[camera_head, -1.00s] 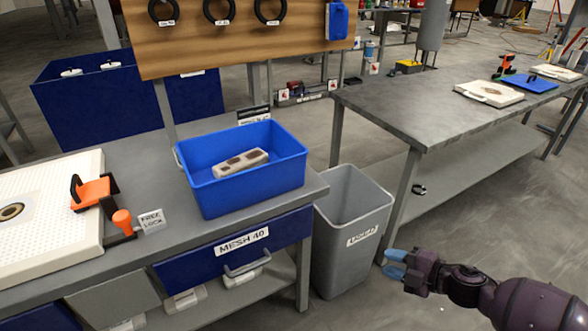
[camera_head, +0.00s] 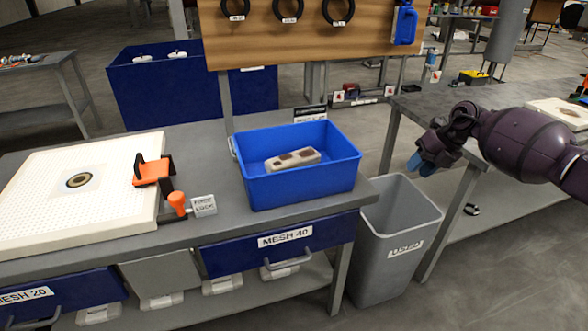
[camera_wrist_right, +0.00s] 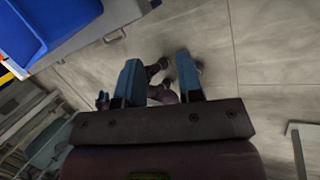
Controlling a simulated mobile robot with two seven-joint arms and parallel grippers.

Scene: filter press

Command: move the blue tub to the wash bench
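The blue tub (camera_head: 300,190) stands upright on the grey bench on the left, near its right end. A pale block with brown patches (camera_head: 293,160) lies in it. My right gripper (camera_head: 420,165) is to the right of the tub, apart from it, above the grey bin. In the right wrist view its two blue fingers (camera_wrist_right: 158,62) are spread with nothing held between them. A blue shape at the top left of that view looks like the tub (camera_wrist_right: 30,25). My left gripper does not show clearly in any view. No bench carries a readable wash label.
A grey bin (camera_head: 395,260) stands on the floor between the left bench (camera_head: 225,232) and the right bench (camera_head: 405,105). A white perforated plate (camera_head: 40,215) and an orange-handled clamp (camera_head: 152,172) are left of the tub. A peg board (camera_head: 310,40) stands behind.

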